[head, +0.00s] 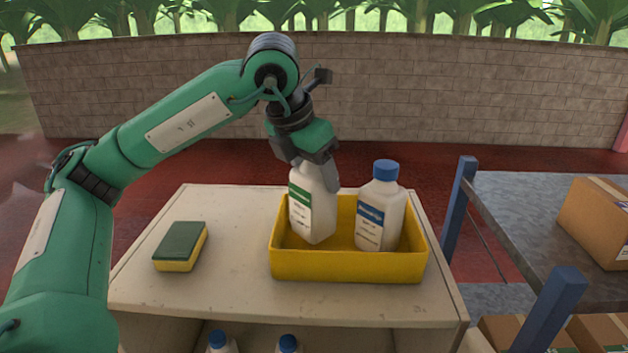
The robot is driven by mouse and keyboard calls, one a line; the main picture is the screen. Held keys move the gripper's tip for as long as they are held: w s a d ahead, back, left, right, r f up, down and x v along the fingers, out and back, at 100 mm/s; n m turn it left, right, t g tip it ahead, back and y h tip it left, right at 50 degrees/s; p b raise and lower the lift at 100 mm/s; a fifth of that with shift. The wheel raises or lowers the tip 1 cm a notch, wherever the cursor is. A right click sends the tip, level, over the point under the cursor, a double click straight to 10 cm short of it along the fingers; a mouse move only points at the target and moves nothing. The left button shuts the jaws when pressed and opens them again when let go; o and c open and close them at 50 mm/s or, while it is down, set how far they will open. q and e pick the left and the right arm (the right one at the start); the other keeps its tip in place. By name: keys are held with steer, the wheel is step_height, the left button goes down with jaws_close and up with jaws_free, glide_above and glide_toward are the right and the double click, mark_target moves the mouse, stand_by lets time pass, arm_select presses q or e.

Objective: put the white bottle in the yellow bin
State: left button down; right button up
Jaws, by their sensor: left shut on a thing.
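A yellow bin (348,267) stands on the right part of a beige cabinet top. My left gripper (318,172) is shut on the top of a white bottle with a green-striped label (314,212). That bottle is slightly tilted and in the left half of the bin; its cap is hidden by the gripper, and I cannot tell if its base touches the bin floor. A second white bottle with a blue cap and blue label (381,210) stands upright in the bin's right half. My right gripper is not in view.
A green and yellow sponge (181,246) lies on the cabinet top (235,215) at the left. Two blue-capped bottles (288,344) show below, inside the cabinet. A grey shelf with blue posts (500,215) and a cardboard box (597,220) stands at the right.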

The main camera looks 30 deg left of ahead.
arm_select(q)
step_height(320, 180, down, 3)
steer(key=shift+a+r+p, duration=0.1)
steer(key=shift+p, duration=0.35)
steer(key=shift+f, duration=0.2)
steer(key=shift+c, duration=1.9)
jaws_free()
steer(key=shift+s, duration=0.1)
